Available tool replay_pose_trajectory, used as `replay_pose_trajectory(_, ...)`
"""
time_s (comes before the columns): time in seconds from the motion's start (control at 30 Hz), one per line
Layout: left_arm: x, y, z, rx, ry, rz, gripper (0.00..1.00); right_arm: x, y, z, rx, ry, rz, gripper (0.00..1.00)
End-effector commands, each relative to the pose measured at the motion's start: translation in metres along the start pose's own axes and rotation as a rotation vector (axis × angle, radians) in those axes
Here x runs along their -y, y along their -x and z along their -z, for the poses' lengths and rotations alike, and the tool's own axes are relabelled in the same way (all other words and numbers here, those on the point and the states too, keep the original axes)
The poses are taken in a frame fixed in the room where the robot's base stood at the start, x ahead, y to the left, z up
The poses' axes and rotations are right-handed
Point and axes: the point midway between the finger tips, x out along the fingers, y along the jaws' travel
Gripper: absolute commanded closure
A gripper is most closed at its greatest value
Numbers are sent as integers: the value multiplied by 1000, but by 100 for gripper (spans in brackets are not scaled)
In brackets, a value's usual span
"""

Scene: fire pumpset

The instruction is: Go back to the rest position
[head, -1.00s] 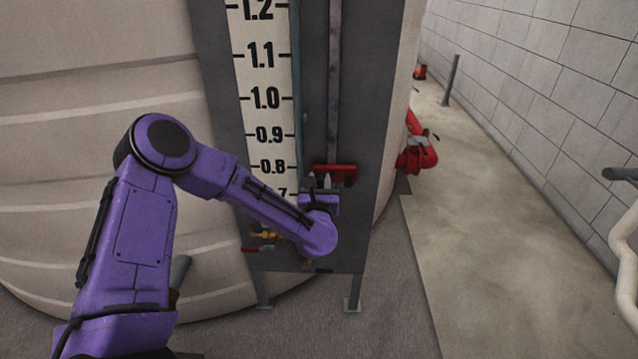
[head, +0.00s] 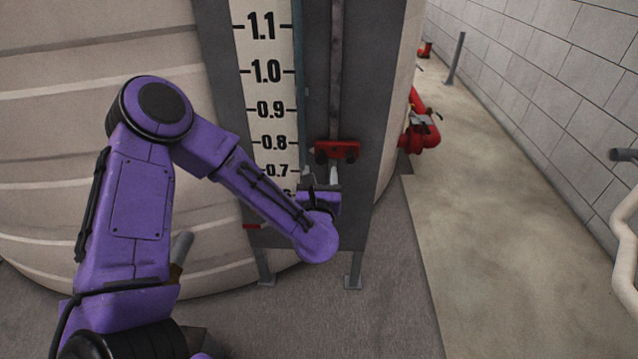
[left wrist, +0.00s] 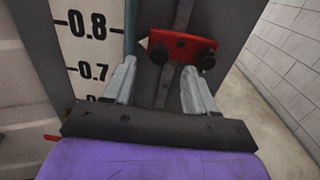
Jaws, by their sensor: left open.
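My left gripper (head: 320,179) is in front of the dark gauge panel, just below a red slider (head: 338,150) on a vertical rail. In the left wrist view the two fingers of my left gripper (left wrist: 161,88) stand apart with nothing between them. The red slider (left wrist: 180,45) with two dark knobs lies beyond the fingertips there, with a visible gap. My right gripper is not in view.
A white scale (head: 270,90) with black numbers runs down the panel on a large pale tank (head: 60,60). Red pipe fittings (head: 422,125) stand right of the tank. A concrete walkway (head: 490,220) runs along a block wall (head: 560,60).

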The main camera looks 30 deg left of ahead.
Motion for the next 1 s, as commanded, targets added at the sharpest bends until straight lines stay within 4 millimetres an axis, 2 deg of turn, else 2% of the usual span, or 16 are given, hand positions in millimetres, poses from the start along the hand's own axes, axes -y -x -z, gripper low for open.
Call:
replay_pose_trajectory(0.1,1,21,1,1,-1,3,44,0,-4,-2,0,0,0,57)
replay_pose_trajectory(0.23,0,32,0,1,-1,1,44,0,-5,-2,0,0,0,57)
replay_pose_trajectory(0.77,0,33,0,0,-8,0,44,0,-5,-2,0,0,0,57)
replay_pose_trajectory(0.87,4,33,1,-5,-137,21,44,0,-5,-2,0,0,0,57)
replay_pose_trajectory(0.97,16,37,15,-43,-509,111,44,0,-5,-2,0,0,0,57)
replay_pose_trajectory(1.0,20,41,27,-63,-725,172,44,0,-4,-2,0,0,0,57)
